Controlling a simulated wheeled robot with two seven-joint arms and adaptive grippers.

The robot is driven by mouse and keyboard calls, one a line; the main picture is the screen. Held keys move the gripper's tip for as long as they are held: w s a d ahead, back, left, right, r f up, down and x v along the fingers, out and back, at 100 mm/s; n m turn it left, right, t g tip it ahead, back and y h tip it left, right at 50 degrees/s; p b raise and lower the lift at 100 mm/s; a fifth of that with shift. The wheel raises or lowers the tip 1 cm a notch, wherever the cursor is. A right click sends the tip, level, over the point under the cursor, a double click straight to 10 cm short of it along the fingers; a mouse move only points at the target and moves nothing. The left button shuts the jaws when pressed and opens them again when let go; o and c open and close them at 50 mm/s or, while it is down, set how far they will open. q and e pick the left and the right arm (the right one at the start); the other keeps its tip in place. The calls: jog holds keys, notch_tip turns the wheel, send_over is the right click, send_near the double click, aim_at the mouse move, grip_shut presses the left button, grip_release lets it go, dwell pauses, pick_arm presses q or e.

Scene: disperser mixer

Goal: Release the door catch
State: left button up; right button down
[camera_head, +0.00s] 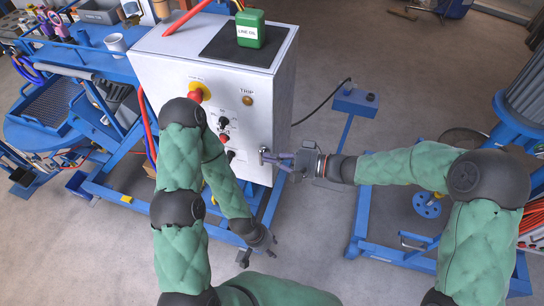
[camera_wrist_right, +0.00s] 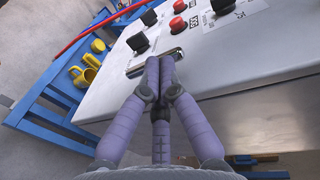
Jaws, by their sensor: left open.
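The door catch (camera_head: 263,151) is a small metal handle near the right edge of the white control cabinet's front. In the right wrist view the catch (camera_wrist_right: 178,54) is a shiny bar crossing behind my fingertips. My right gripper (camera_head: 272,158) reaches the catch from the right; its fingertips (camera_wrist_right: 160,64) meet with no gap visible and partly hide the bar. They look very close to it, but I cannot tell whether they touch it. My left gripper (camera_head: 260,272) is open and empty, low in front of the cabinet, apart from the catch.
The cabinet (camera_head: 176,58) has a red emergency knob (camera_head: 196,95), black switches and a trip lamp (camera_head: 247,100). A green oil can (camera_head: 250,27) stands on its top. A blue pedal stand (camera_head: 356,101) is to the right. Blue frames flank the cabinet; floor shows between.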

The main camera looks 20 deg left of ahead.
aim_at(259, 151)
jog(key=shift+r+h, duration=0.15)
jog(key=shift+h, duration=0.15)
jog(key=shift+w+a+r+h+b, duration=0.15)
jog(key=shift+a+r+h, duration=0.1)
jog(key=shift+a+h, duration=0.5)
jog(key=shift+s+a+r+h+b, duration=0.1)
jog(key=shift+a+r+h, duration=0.3)
jog(key=shift+h, duration=0.65)
jog(key=shift+w+a+r+h+b, duration=0.1)
jog(key=shift+a+r+h+b, duration=0.05)
jog(key=shift+a+h, duration=0.65)
